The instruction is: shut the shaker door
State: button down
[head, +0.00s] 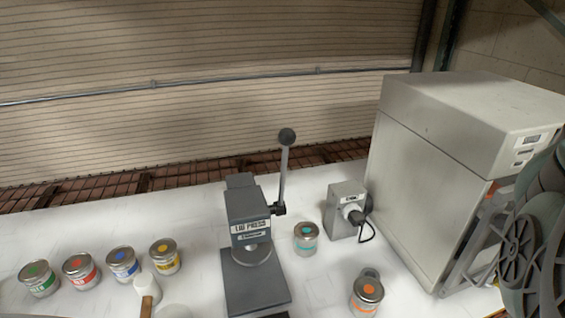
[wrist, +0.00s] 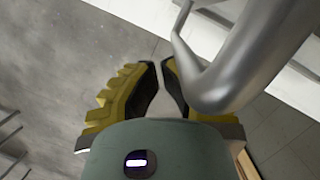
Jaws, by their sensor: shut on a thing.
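The shaker (head: 420,185) is a large pale box at the right of the head view. Its front is mostly hidden by my arm, and a strip of what looks like its door (head: 468,250) shows beside the arm. I cannot tell how far the door stands open. In the wrist view, a thick silver bent bar (wrist: 225,75), seemingly the door handle, runs down to my gripper (wrist: 163,75). The yellow-backed, black-padded fingers are close together and shut on it. The exact contact is partly hidden behind the bar. The fingers do not show in the head view.
A lid press (head: 248,215) with a raised lever stands mid-bench. A small grey device (head: 345,205), a teal-marked can (head: 306,238) and an orange-marked can (head: 367,295) are near the shaker. Several colorant cans (head: 122,264) stand at left. Grey floor (wrist: 45,50) shows beneath my gripper.

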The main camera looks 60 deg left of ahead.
jog(key=shift+w+a, duration=0.25)
jog(key=shift+a, duration=1.05)
